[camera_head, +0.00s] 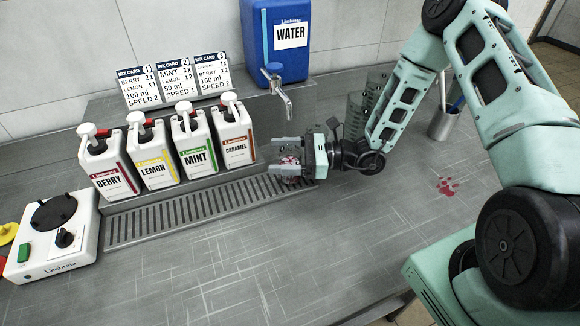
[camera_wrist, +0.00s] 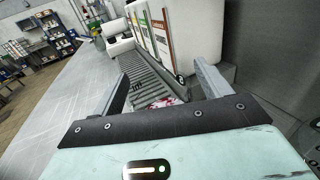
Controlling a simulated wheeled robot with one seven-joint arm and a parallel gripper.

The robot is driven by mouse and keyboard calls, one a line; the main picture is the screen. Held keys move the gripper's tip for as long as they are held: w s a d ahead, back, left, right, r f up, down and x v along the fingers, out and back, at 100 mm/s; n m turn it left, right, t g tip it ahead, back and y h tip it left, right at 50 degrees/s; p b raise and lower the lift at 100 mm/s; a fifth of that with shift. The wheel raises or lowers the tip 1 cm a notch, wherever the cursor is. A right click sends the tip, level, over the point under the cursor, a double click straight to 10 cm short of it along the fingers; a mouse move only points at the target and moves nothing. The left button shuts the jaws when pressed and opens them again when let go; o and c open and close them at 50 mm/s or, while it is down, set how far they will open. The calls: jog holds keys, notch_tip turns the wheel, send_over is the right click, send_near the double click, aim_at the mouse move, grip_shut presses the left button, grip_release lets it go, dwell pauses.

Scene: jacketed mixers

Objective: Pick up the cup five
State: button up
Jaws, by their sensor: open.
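My gripper (camera_head: 277,155) is open, at the right end of the drip grate below the tap. Its two fingers also show in the wrist view (camera_wrist: 156,88), spread apart. Between them is a small red-and-white patch (camera_head: 291,161), also in the wrist view (camera_wrist: 163,103). I cannot tell whether it belongs to a clear cup or is a stain. Clear grey-green cups (camera_head: 356,112) stand behind my forearm, partly hidden by it. No number five is readable on any of them.
Syrup jugs labelled Berry (camera_head: 108,170), Lemon (camera_head: 153,157), Mint (camera_head: 195,146) and Caramel (camera_head: 235,136) stand behind the grate (camera_head: 190,209). A blue water tank (camera_head: 280,55) has a tap (camera_head: 281,88). A white mixer (camera_head: 52,240) sits left. The front counter is clear; a red stain (camera_head: 447,187) lies right.

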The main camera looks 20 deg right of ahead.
jog(key=c, duration=1.2)
jog(key=shift+r, duration=0.1)
